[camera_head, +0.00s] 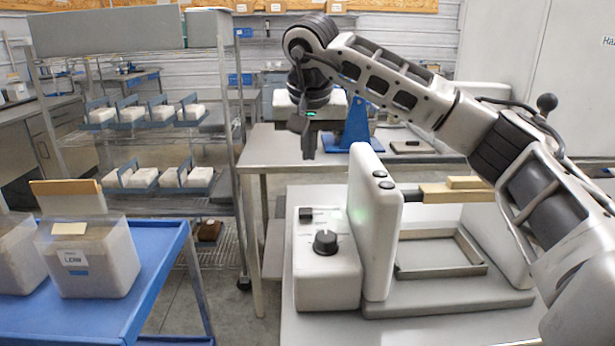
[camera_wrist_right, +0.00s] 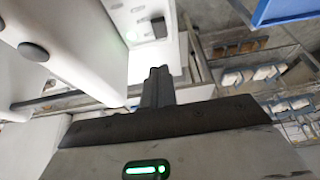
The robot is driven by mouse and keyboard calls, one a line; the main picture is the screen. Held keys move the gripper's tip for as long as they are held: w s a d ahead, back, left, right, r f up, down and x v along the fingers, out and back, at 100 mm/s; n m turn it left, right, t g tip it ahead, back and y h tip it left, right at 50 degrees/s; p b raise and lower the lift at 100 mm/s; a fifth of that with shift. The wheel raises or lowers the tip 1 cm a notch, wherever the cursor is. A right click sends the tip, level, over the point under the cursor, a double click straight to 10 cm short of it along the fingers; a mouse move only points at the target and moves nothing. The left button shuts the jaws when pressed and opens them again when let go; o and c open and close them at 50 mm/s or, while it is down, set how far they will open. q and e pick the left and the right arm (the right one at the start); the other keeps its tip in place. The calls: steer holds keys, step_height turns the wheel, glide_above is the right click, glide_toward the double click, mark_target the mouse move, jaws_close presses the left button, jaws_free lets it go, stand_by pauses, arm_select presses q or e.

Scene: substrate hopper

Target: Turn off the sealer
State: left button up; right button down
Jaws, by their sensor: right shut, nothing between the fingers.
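The sealer is a white machine whose control box (camera_head: 312,284) carries a small black rocker switch (camera_head: 305,214) and a round black knob (camera_head: 325,242). An upright white panel (camera_head: 366,240) beside it has two dark buttons on its top edge. My right gripper (camera_head: 308,148) is shut and empty, pointing down above and behind the control box, clear of it. In the right wrist view the shut fingers (camera_wrist_right: 157,80) point toward the white housing, with the black switch (camera_wrist_right: 159,27) beyond the tips. The switch's position is too small to tell. My left gripper is out of view.
A metal frame (camera_head: 440,270) lies on the sealer's base, right of the panel. A blue cart (camera_head: 150,280) with clear tubs (camera_head: 95,262) stands at left. A grey table (camera_head: 265,152) holds a blue stand (camera_head: 355,128).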

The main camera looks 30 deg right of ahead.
glide_above(308, 213)
steer(key=f, duration=0.7)
steer(key=shift+s+a+f+p, duration=0.1)
steer(key=shift+s+f+p, duration=0.1)
steer(key=shift+f+p, duration=0.2)
steer(key=f, duration=0.3)
steer(key=shift+s+a+f, duration=0.2)
steer(key=shift+s, duration=0.15)
steer(key=shift+s+a+f, duration=0.1)
steer(key=shift+s+f, duration=0.05)
steer(key=shift+f, duration=0.35)
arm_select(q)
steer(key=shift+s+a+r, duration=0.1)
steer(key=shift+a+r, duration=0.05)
